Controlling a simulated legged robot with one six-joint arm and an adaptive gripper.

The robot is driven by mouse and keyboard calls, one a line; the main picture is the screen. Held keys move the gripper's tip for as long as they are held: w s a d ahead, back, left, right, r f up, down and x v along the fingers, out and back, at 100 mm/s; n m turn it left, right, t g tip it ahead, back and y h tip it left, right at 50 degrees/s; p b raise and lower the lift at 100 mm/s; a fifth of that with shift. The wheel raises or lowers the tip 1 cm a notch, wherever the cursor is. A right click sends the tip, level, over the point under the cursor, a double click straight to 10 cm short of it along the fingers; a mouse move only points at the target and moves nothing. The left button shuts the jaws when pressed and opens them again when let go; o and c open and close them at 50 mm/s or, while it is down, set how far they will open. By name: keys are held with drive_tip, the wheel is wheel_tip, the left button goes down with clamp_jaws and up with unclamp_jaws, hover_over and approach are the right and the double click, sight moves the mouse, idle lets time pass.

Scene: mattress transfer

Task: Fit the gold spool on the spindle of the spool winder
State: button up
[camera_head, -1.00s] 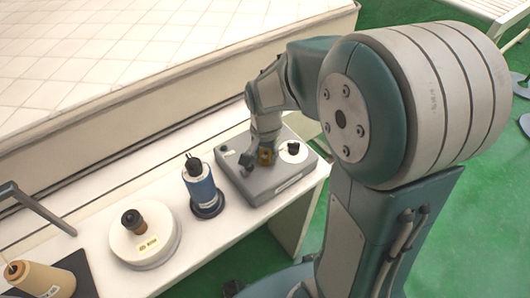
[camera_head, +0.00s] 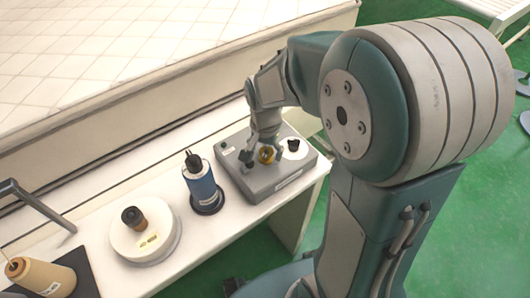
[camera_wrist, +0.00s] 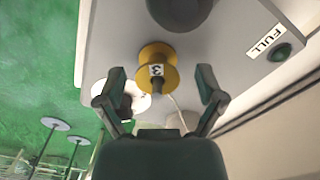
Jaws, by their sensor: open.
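The gold spool (camera_head: 266,154) is at the top of the grey spool winder (camera_head: 248,184). In the wrist view the gold spool (camera_wrist: 157,65) bears a label "3", and a dark peg end shows at its near end, apparently the spindle tip. How far down the spool sits cannot be told. My gripper (camera_head: 263,158) is over the winder. In the wrist view my gripper (camera_wrist: 161,84) is open, with one finger on each side of the spool and clear gaps to both.
A white disc with a black knob (camera_head: 293,147) is on the winder, right of the spool. Left along the bench stand a blue spool (camera_head: 199,188), a round white base (camera_head: 145,245) with a brown piece, and a tan cone (camera_head: 38,278). A mattress (camera_head: 120,55) lies behind.

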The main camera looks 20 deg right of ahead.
sight(265, 148)
wheel_tip(265, 148, up, 11)
drive_tip(key=shift+f, duration=0.1)
idle(0.7)
drive_tip(key=s+r+n+t, duration=0.4)
drive_tip(key=s+n, duration=0.4)
drive_tip(key=s, duration=0.6)
drive_tip(key=shift+r+t, duration=0.2)
drive_tip(key=shift+t, duration=0.6)
idle(0.7)
